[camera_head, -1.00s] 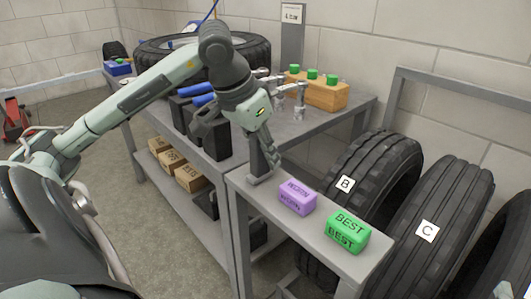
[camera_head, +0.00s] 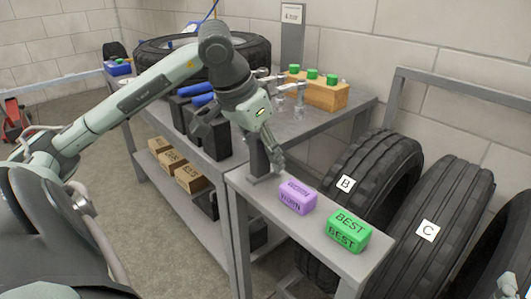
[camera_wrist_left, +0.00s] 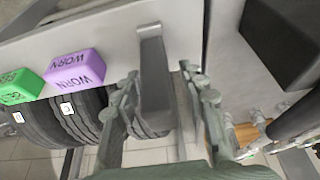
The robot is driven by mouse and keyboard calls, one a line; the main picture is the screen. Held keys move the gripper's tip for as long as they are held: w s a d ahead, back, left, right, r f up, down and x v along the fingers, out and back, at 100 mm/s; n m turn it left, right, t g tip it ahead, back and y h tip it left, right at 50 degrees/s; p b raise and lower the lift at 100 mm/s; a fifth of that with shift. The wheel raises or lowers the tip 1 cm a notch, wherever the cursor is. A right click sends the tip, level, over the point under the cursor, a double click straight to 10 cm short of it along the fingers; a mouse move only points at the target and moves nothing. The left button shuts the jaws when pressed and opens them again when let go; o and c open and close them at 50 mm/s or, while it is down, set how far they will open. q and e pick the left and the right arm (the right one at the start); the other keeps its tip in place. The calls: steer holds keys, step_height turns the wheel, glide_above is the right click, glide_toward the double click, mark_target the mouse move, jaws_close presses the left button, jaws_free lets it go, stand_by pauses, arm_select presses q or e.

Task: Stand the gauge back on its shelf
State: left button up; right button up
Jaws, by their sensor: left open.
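A dark grey upright piece with a flat foot, which I take to be the gauge (camera_head: 258,160), stands on the narrow grey shelf (camera_head: 318,238), near its left end. It also shows in the left wrist view (camera_wrist_left: 155,75), between my fingers. My left gripper (camera_head: 268,157) is open and reaches down around the piece. In the left wrist view the two fingers of my left gripper (camera_wrist_left: 163,80) lie on either side of it, with gaps showing. The near finger partly hides the piece in the head view. A pale part at the lower right corner may be my right gripper (camera_head: 506,287).
A purple WORN block (camera_head: 297,197) and a green BEST block (camera_head: 348,231) sit on the shelf. Tyres B (camera_head: 375,170) and C (camera_head: 440,225) stand beside it. A workbench (camera_head: 318,122) with a wooden block (camera_head: 320,92) and metal tools is behind.

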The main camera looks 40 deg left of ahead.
arm_select(q)
steer(key=shift+r, duration=0.1)
steer(key=shift+r+p, duration=0.15)
steer(key=shift+p, duration=0.15)
steer(key=v, duration=1.1)
steer(key=shift+s+r, duration=0.15)
steer(key=shift+r, duration=0.25)
arm_select(e)
steer(key=f, duration=0.1)
steer(key=d+f+g, duration=0.1)
steer(key=f, duration=0.1)
steer(key=d+f+g+h, duration=0.1)
steer(key=shift+w+f, duration=0.1)
steer(key=shift+f, duration=0.25)
